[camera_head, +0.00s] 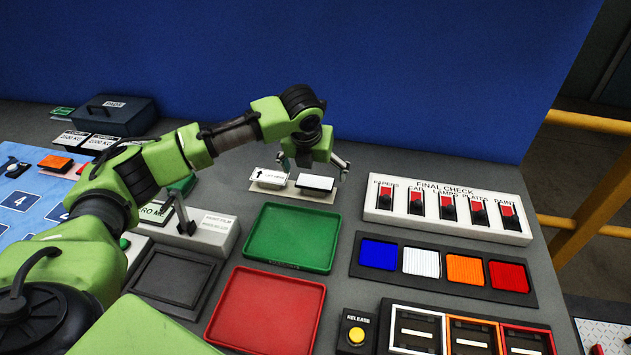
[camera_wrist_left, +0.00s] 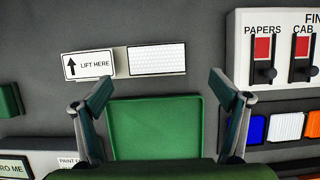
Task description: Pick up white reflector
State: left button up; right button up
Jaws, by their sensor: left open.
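A white reflector (camera_wrist_left: 157,58) with a textured face lies on a beige plate, right of a "LIFT HERE" label block (camera_wrist_left: 88,65). In the head view the white reflector (camera_head: 315,183) is just below my left gripper (camera_head: 313,168), beside the label block (camera_head: 269,178). My left gripper (camera_wrist_left: 160,92) is open and empty, its fingers spread wider than the reflector, which appears beyond the fingertips in the wrist view. Another white reflector (camera_head: 421,262) sits in a black rack (camera_head: 446,279) between blue and orange ones. My right gripper is not in view.
A green tray (camera_head: 291,237) and a red tray (camera_head: 267,310) lie in front. The "FINAL CHECK" switch panel (camera_head: 450,189) stands to the right. A blue wall (camera_head: 330,70) closes the back. A dark case (camera_head: 115,114) is at the back left.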

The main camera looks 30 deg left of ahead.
aim_at(315, 182)
pick_arm(q)
jog(key=x, duration=0.1)
jog(key=p+x, duration=0.1)
jog(key=x, duration=0.2)
jog(key=shift+w+a+p, duration=0.2)
jog(key=shift+a+p, duration=0.1)
jog(key=shift+a, duration=0.05)
jog(key=shift+w+f, duration=0.2)
jog(key=shift+f, duration=0.25)
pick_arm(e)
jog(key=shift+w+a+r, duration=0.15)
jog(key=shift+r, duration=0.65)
pick_arm(q)
jog(key=c, duration=1.1)
